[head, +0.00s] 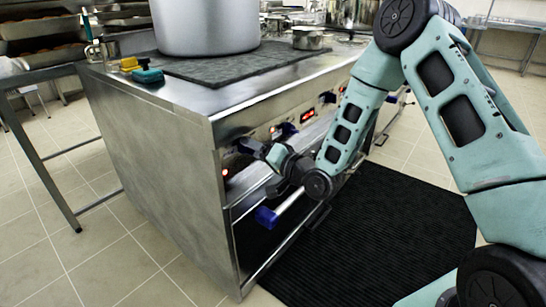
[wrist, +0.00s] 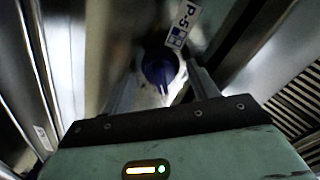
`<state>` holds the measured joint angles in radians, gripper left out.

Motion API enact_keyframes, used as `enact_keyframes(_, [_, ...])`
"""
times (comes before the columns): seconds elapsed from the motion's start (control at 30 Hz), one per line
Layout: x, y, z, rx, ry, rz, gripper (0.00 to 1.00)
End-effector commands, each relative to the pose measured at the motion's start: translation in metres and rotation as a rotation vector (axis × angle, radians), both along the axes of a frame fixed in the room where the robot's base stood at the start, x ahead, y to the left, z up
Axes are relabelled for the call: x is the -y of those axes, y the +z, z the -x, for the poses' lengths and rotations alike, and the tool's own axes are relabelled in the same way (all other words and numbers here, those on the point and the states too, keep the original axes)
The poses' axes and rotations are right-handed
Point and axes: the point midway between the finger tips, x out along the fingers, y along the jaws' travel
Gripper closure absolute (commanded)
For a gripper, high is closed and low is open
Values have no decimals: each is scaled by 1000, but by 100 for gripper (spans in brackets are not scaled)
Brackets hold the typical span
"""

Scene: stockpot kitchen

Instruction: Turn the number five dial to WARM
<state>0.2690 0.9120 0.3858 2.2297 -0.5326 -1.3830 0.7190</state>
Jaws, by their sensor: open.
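The number five dial (wrist: 158,66) is a dark blue knob on the steel front panel, beside a white label reading P-5 (wrist: 184,22) in the wrist view. My gripper (wrist: 160,74) is open, with one finger on each side of the dial. I cannot tell whether the fingers touch it. The knob's narrow ridge points toward the bottom of the wrist view. No WARM marking is readable. In the head view my gripper (head: 250,147) is at the near end of the range front, and it hides the dial there.
Other blue dials (head: 284,131) and red lights (head: 307,115) line the panel. A handle bar (head: 290,201) with a blue end runs below. A large stockpot (head: 205,28) stands on the range top. A black mat (head: 375,235) covers the floor in front.

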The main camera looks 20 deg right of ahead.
Motion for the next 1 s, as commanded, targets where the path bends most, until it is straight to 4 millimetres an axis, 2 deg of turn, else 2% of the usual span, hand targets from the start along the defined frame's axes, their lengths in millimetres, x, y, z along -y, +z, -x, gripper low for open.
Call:
enact_keyframes(0.17, [14,1,23,-5,-3,-1,41])
enact_keyframes(0.67, [73,3,125,-9,-5,-2,41])
enact_keyframes(1.0, [84,2,145,-4,-2,0,41])
